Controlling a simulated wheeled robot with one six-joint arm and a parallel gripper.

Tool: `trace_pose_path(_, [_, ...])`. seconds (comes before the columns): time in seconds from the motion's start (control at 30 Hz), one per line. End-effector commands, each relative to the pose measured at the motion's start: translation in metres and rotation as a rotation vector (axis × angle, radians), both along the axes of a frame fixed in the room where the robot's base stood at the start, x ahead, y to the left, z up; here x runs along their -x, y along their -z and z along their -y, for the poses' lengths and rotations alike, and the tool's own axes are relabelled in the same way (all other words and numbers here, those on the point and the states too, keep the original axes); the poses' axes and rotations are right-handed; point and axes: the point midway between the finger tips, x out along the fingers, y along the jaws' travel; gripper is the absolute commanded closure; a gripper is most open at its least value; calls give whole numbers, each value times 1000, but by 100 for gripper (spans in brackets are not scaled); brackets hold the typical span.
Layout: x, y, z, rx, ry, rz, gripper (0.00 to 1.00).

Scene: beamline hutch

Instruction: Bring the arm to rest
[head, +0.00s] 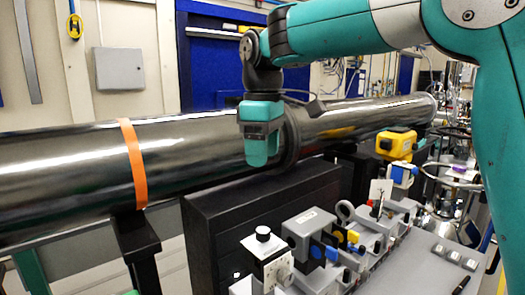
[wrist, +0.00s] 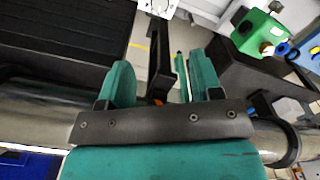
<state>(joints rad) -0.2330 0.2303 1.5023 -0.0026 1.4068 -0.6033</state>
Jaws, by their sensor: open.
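My teal arm reaches in from the right of the head view, and its wrist bends down at the middle. My gripper (head: 262,158) hangs there with its fingers pointing down, in front of the large metal pipe (head: 60,175) in the picture. I cannot tell the gap between gripper and pipe. In the wrist view my gripper (wrist: 160,75) shows two teal fingers spread apart with nothing held between them.
A black block (head: 240,225) stands below the pipe. An orange band (head: 132,165) circles the pipe.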

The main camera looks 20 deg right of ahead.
Motion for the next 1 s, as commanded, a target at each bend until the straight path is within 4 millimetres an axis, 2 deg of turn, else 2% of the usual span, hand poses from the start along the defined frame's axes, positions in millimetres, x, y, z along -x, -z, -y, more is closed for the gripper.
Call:
trace_pose_path(0.47, [0,-1,0,0,0,0,41])
trace_pose_path(0.57, [8,4,-1,-4,4,3,41])
trace_pose_path(0.67, [30,19,-4,-23,15,14,41])
trace_pose_path(0.77, [69,44,-10,-68,39,27,41])
trace_pose_path(1.0, [181,110,-33,-248,137,9,41])
